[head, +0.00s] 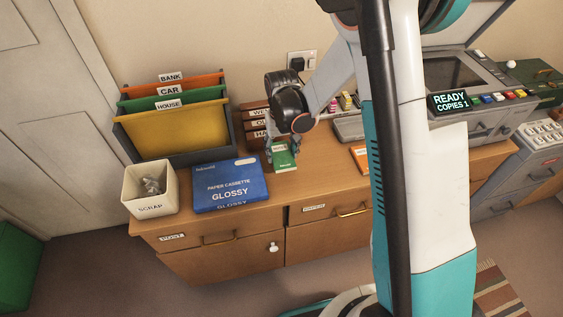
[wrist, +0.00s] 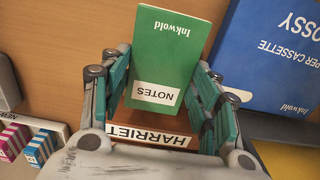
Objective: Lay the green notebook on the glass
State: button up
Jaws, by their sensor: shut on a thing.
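The green notebook (head: 284,160), labelled NOTES, is at the wooden cabinet top, right of the blue paper cassette. In the wrist view the notebook (wrist: 165,60) lies between the two fingers. My gripper (head: 281,146) is shut on it; the fingers flank its sides in the wrist view (wrist: 162,100). I cannot tell whether the notebook touches the cabinet top. The glass (head: 455,72) is the dark panel on top of the grey copier at the right, with its lid raised. My arm and column hide the copier's left part.
The blue paper cassette (head: 230,186) lies left of the notebook. A scrap bin (head: 150,190) and a file rack (head: 172,125) stand farther left. Brown name-labelled trays (head: 255,123) are behind my gripper, one marked HARRIET (wrist: 150,134). The copier's display (head: 450,101) reads READY, COPIES 1.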

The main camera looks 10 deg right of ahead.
aim_at(282, 153)
jog(key=shift+f+b, duration=0.75)
jog(key=shift+f, duration=1.55)
jog(key=shift+f, duration=0.1)
jog(key=o, duration=0.7)
jog(key=shift+f, duration=0.1)
jog(key=shift+c, duration=0.2)
jog(key=o, duration=0.4)
jog(key=shift+r, duration=0.2)
